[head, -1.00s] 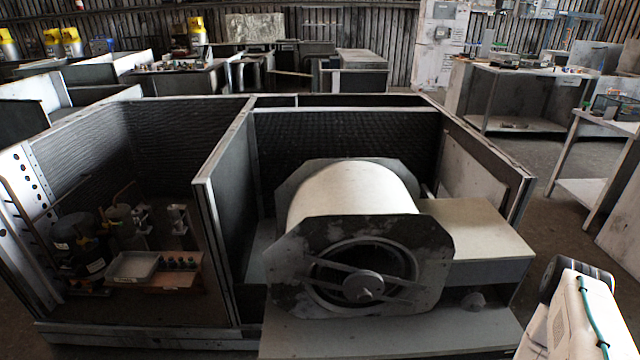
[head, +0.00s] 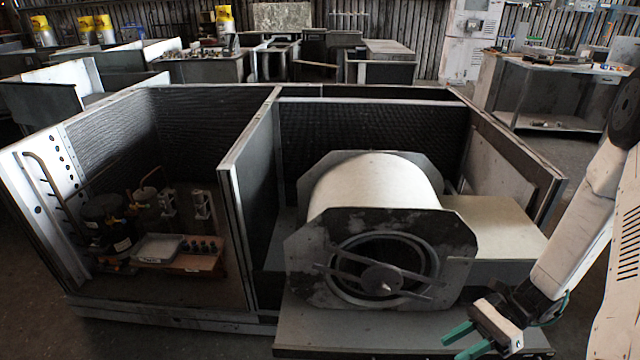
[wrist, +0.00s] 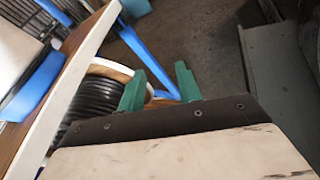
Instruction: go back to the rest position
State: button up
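My gripper (head: 453,348) shows at the lower right of the head view, with two green fingers apart and nothing between them. It is in front of the blower housing's base plate, near its front right corner. The green fingers also show in the wrist view (wrist: 155,52), open and empty. My white arm comes down from the right edge to it. The blower (head: 375,185), a pale drum with dark end plates and a round inlet, sits in the right bay of the open metal cabinet (head: 248,150).
The left bay holds compressors (head: 105,220), a grey tray (head: 158,248) and small dark parts. Workbenches (head: 550,90) stand behind at right. The wrist view shows a black coil on a reel (wrist: 100,105), blue frame bars (wrist: 150,60) and bare floor (wrist: 205,45).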

jog(key=s+r+n+t+h, duration=0.2)
jog(key=r+n, duration=0.4)
jog(key=r, duration=0.4)
jog(key=s+a+r+n+t+h, duration=0.1)
jog(key=s+r+n+t+h, duration=0.1)
jog(key=s+r+n+h, duration=0.2)
jog(key=s+a+r+n+t+h, duration=0.1)
jog(key=s+r+n+h, duration=0.3)
jog(key=r, duration=1.2)
jog(key=n+t+h, duration=0.1)
jog(key=n+h, duration=0.2)
jog(key=shift+r+n+h, duration=0.25)
jog(key=shift+n+h, duration=0.05)
jog(key=shift+h, duration=0.1)
jog(key=shift+o, duration=0.3)
jog(key=shift+s, duration=0.1)
dwell(0.5)
